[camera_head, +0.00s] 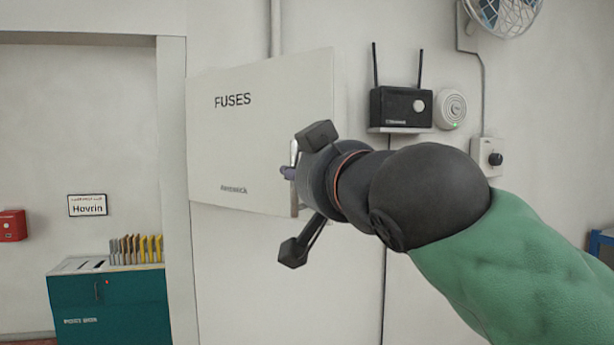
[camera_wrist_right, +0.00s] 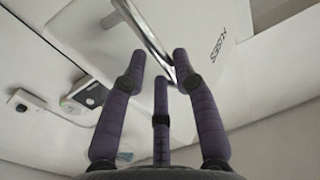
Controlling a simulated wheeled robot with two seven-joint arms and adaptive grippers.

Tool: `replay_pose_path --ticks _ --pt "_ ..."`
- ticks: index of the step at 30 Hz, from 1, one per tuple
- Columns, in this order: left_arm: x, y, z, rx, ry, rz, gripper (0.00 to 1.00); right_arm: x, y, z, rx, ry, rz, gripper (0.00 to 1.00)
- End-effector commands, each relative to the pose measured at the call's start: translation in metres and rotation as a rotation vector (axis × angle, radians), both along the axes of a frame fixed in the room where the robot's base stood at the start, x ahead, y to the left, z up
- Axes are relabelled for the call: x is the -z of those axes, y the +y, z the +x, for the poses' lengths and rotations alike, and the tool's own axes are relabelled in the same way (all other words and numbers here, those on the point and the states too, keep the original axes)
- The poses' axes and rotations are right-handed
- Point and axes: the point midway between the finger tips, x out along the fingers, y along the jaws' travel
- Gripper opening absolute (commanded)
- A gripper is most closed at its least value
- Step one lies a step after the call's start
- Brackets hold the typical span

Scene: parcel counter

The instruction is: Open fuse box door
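The fuse box (camera_head: 245,130) is a pale box on the wall, marked FUSES, left of centre in the head view. Its door looks shut, with no gap that I can see. It also shows in the wrist view (camera_wrist_right: 225,70). A silver upright bar handle (camera_wrist_right: 146,30) is on the door; in the head view it is mostly hidden behind my right gripper (camera_head: 294,185). In the wrist view the right gripper's dark fingers (camera_wrist_right: 160,75) are spread, with the handle's end near or between their tips. Contact cannot be told. My left gripper is not in view.
A black router (camera_head: 401,106) on a shelf, a round white device (camera_head: 451,108) and a switch box (camera_head: 488,156) are on the wall to the right. A teal cabinet (camera_head: 108,305) stands lower left. The wall below the fuse box is mostly clear.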

Motion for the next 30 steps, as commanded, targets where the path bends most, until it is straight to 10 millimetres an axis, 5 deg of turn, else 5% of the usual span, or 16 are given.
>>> replay_pose_path --ticks 30 --pt "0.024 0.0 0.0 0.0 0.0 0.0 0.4 0.0 0.015 -0.06 -0.002 -0.001 0.0 0.29"
